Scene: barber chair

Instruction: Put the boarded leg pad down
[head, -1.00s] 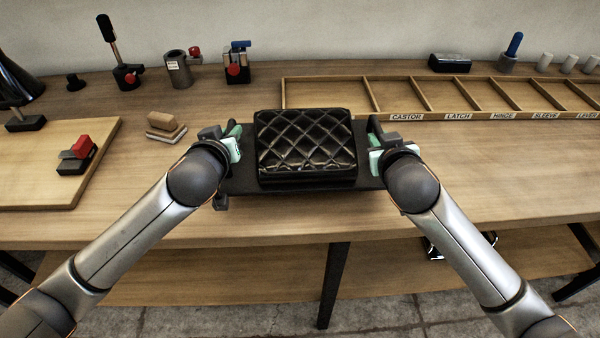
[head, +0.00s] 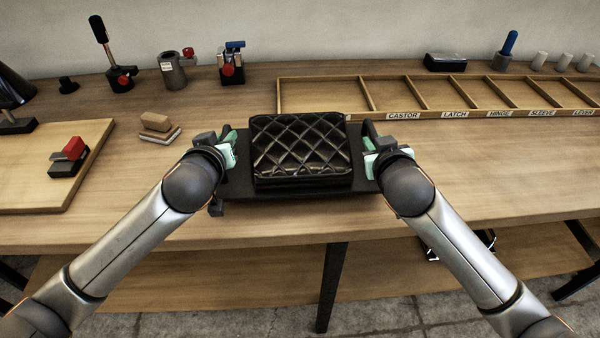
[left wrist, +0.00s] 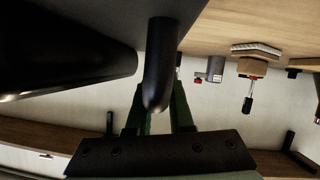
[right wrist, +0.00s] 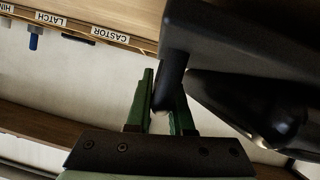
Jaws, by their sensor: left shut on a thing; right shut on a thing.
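The boarded leg pad is a black quilted cushion (head: 300,148) on a flat dark board (head: 300,193) with a bar handle at each end. It lies level over the front middle of the workbench; I cannot tell whether the board touches the top. My left gripper (head: 229,150) is shut on the left handle, and that dark bar (left wrist: 160,65) stands between its green fingers in the left wrist view. My right gripper (head: 373,150) is shut on the right handle, whose bar (right wrist: 171,80) shows between its fingers in the right wrist view. The board's underside is hidden in the head view.
The wooden bench (head: 480,180) is clear to the right of the pad. A labelled compartment tray (head: 360,116) lies close behind it. Sanding blocks (head: 157,125) and a raised board (head: 40,190) with a red-topped clamp (head: 70,155) are on the left. Several tools stand at the back.

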